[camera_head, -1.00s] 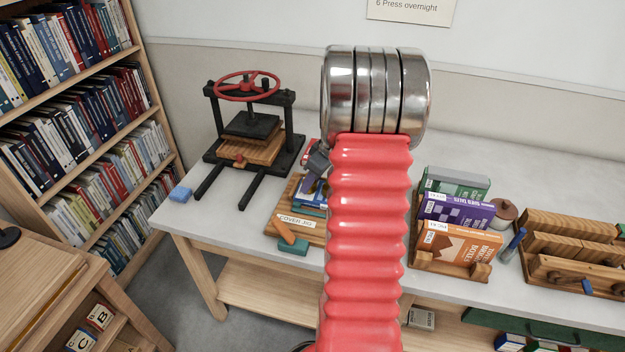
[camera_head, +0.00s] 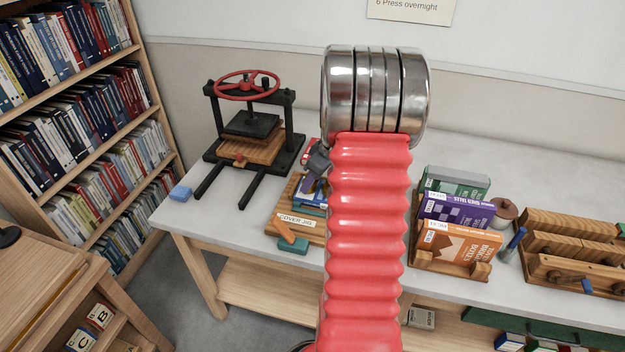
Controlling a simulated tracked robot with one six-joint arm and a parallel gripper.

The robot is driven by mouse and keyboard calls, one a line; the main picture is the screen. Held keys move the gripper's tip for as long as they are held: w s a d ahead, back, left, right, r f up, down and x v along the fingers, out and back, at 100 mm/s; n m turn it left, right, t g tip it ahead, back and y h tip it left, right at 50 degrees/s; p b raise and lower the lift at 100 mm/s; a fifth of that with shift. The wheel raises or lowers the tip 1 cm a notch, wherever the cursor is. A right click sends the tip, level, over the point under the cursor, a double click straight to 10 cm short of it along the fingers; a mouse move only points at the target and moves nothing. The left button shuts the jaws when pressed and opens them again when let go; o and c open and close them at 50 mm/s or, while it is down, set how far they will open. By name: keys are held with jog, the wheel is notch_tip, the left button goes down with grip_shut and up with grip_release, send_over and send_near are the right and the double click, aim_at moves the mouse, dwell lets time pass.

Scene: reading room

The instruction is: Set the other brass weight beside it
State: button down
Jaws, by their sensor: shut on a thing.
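My red, ribbed arm with its silver joint fills the middle of the view. Only a small grey part of my gripper (camera_head: 317,163) shows at the arm's left edge, over the back of the cover jig (camera_head: 297,222). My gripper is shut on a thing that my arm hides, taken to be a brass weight. No brass weight can be made out in this view. Some books with blue and red covers (camera_head: 312,196) lie on the jig, partly covered by my arm.
A black book press (camera_head: 250,135) with a red wheel stands at the left on the grey bench (camera_head: 190,215). Right of my arm stand a book rack (camera_head: 450,260) and wooden clamps (camera_head: 570,245). A bookcase (camera_head: 75,120) is far left.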

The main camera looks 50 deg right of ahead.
jog(key=c, duration=1.1)
grip_release()
jog(key=shift+f, duration=0.1)
jog(key=shift+s+r, duration=0.1)
jog(key=shift+r, duration=4.5)
